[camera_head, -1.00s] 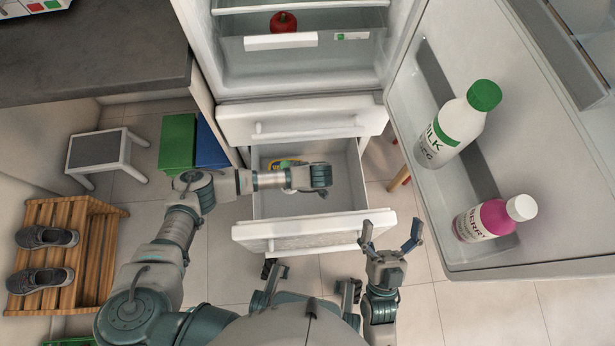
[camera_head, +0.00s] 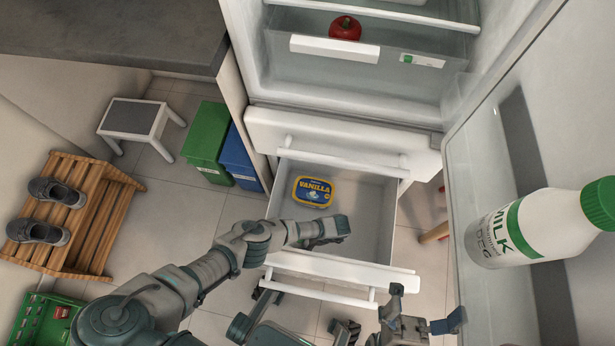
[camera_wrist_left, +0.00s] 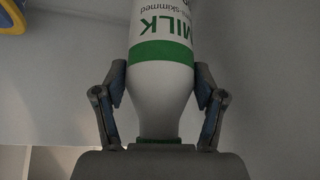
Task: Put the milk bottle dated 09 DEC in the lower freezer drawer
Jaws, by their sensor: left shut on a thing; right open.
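The lower freezer drawer (camera_head: 372,215) is pulled open below the fridge. My left gripper (camera_head: 322,232) is over the drawer, in its front part. In the left wrist view my left gripper (camera_wrist_left: 160,95) is shut on a white milk bottle (camera_wrist_left: 160,60) with a green band, gripped around its shoulder near the green cap. Its date is not readable, and the bottle is hidden in the head view. A second milk bottle (camera_head: 530,228) with a green cap stands in the fridge door shelf. My right gripper (camera_head: 422,318) is open and empty in front of the drawer.
A vanilla ice cream tub (camera_head: 313,191) lies in the back left of the drawer. The upper drawer (camera_head: 340,139) is shut. The open fridge door (camera_head: 470,150) bounds the right side. Green bin (camera_head: 208,140) and blue bin (camera_head: 240,160) stand left of the fridge.

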